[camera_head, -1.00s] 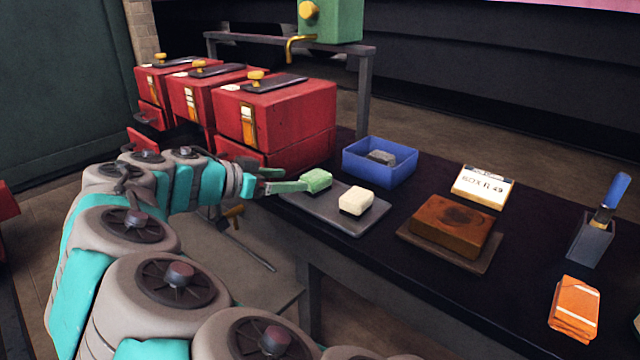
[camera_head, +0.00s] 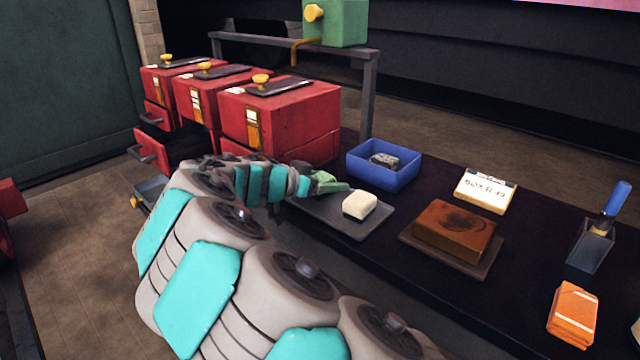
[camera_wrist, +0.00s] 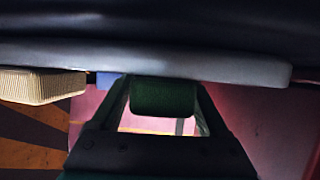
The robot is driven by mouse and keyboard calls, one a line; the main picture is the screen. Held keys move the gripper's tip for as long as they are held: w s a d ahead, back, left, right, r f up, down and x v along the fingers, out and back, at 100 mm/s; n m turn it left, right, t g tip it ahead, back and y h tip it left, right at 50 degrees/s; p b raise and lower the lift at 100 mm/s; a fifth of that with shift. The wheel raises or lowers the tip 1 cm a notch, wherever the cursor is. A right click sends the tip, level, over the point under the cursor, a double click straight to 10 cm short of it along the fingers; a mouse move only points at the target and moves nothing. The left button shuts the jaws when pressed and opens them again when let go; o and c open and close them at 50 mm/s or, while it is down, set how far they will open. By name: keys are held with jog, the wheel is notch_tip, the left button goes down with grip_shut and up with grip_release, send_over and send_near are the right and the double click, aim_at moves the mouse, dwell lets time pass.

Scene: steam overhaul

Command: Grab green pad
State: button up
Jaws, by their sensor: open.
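The green pad (camera_head: 324,177) lies at the left end of a grey tray (camera_head: 372,230) on the dark bench, partly hidden by my gripper (camera_head: 326,187) in the head view. In the wrist view the green pad (camera_wrist: 163,100) sits between the two fingers of my gripper (camera_wrist: 162,90), under the tray's edge (camera_wrist: 240,68) as pictured. The fingers are open, one on each side of the pad. Whether either one touches it I cannot tell. A cream pad (camera_head: 359,205) lies on the same tray to the right, and the wrist view shows it too (camera_wrist: 40,86).
A blue bin (camera_head: 384,170) holding a grey piece stands behind the tray. Red boxes (camera_head: 290,120) stand at the back left, close to my arm. A brown block (camera_head: 453,230), a label card (camera_head: 485,190), an orange packet (camera_head: 573,312) and a grey holder (camera_head: 590,245) are to the right.

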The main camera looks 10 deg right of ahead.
grip_shut()
dwell(0.7)
jog(key=shift+r, duration=0.15)
